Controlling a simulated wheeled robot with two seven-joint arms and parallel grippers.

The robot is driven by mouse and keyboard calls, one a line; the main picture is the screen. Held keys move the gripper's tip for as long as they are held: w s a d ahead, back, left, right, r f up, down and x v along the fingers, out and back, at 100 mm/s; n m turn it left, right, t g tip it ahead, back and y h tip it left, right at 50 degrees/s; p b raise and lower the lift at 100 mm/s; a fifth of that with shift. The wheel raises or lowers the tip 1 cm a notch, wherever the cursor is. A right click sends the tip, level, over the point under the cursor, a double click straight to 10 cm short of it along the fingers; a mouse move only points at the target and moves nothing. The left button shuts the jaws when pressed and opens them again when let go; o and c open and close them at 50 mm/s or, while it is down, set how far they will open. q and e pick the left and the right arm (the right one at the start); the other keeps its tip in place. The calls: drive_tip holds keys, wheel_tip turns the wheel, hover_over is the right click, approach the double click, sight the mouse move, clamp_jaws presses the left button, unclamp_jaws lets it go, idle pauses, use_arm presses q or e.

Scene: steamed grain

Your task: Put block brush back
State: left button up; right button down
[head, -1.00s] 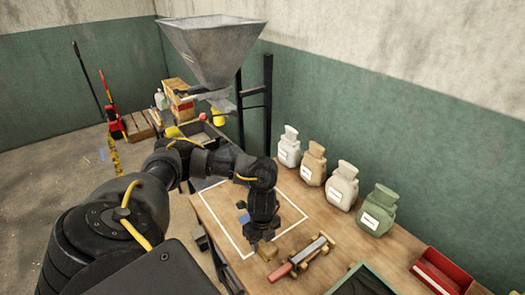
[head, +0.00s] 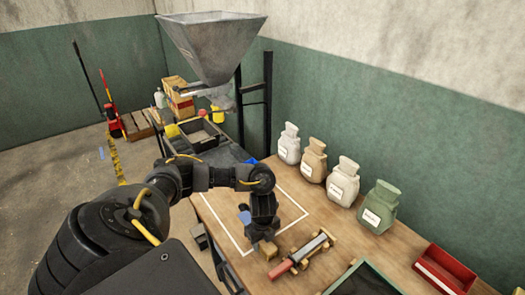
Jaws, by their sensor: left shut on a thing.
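My left gripper (head: 262,238) points down over the wooden bench (head: 215,208), near the front right part of the white outlined rectangle (head: 236,243). It is shut on a small tan wooden block, which I take to be the block brush (head: 268,250). The block is at or just above the bench top; I cannot tell if it touches. Its bristles cannot be made out. My right gripper is not in view.
A red-handled tool (head: 281,270) lies on a wooden stand close to the right of the block. Several sacks, including a green one (head: 377,207), line the wall. A red tray (head: 446,270) and a green-lined tray (head: 362,282) are at the lower right. A metal hopper (head: 211,50) stands behind.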

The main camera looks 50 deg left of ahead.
use_arm(q)
drive_tip(key=shift+f, duration=0.15)
drive_tip(key=o, duration=0.9)
wheel_tip(320, 180, up, 12)
drive_tip(key=p, duration=0.3)
drive_tip(key=shift+r, duration=0.2)
drive_tip(key=shift+s+f, duration=0.1)
